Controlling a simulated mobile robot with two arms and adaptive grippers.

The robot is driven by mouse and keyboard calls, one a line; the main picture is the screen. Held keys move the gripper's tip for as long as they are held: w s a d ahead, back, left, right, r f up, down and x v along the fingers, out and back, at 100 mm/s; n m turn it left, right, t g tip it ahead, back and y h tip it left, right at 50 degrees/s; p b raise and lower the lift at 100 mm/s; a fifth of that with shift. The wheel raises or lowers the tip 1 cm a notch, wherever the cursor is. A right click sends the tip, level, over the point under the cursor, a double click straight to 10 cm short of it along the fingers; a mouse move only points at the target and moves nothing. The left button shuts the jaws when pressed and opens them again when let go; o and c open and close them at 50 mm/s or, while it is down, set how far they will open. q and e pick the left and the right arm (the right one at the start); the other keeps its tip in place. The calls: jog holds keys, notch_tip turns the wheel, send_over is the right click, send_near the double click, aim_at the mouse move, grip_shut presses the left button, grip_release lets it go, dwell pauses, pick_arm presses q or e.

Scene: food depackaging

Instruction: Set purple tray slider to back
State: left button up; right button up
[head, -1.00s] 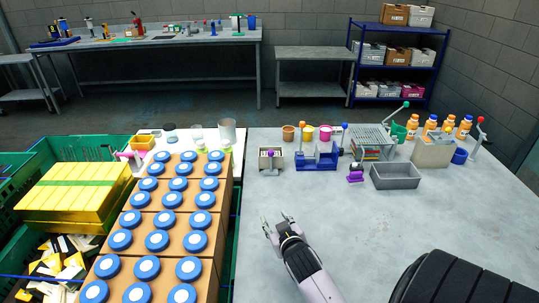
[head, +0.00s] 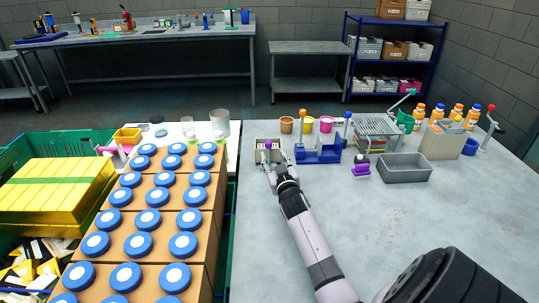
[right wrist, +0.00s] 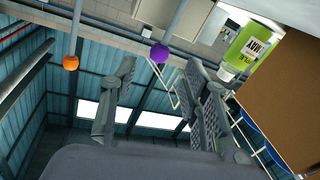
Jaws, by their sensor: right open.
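The purple tray slider is a purple ball knob (head: 268,145) at a small beige tray box (head: 258,158) at the left of the grey table. In the right wrist view the purple knob (right wrist: 160,53) sits on a thin rod, between and beyond my fingers. My right gripper (head: 277,161) is open, right in front of the box in the head view. The fingers (right wrist: 160,75) stand apart with nothing held between them. The wrist view does not show contact with the knob. My left gripper is not in view.
A blue fixture (head: 318,155) with an orange-knobbed lever (head: 303,112) stands just right of the box. A grey bin (head: 405,174) and a small purple item (head: 361,170) stand farther right. Brown cartons with blue lids (head: 150,219) line the left.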

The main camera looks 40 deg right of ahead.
aim_at(269, 148)
jog(key=b+x, duration=0.3)
jog(key=x, duration=0.3)
jog(key=shift+f, duration=0.15)
jog(key=shift+w+d, duration=0.15)
jog(key=shift+w, duration=0.3)
grip_shut()
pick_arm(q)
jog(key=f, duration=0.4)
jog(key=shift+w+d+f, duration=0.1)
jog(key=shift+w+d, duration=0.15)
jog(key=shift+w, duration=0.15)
